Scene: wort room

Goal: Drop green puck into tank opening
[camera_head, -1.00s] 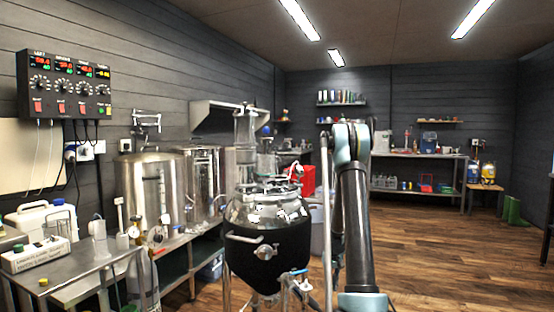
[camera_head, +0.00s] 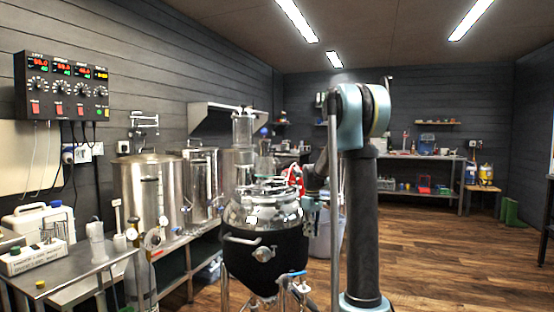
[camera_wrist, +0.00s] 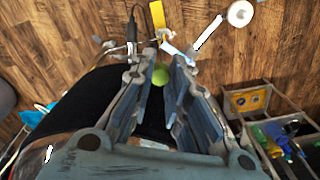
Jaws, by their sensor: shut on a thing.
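A green puck (camera_wrist: 161,76) is pinched between the fingertips of my gripper (camera_wrist: 159,68) in the wrist view. The fingers hide part of its sides. The tank (camera_head: 265,245) stands left of my arm in the head view, with a shiny domed steel lid (camera_head: 262,210) and a black jacket. Fittings crowd the top of the lid, and I cannot make out the opening among them. In the wrist view the black jacket (camera_wrist: 85,105) lies below and left of the fingers. The puck cannot be seen in the head view.
Steel vessels (camera_head: 150,195) and a bench (camera_head: 75,265) stand to the left. A valve with a blue handle (camera_head: 292,274) sticks out low on the tank.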

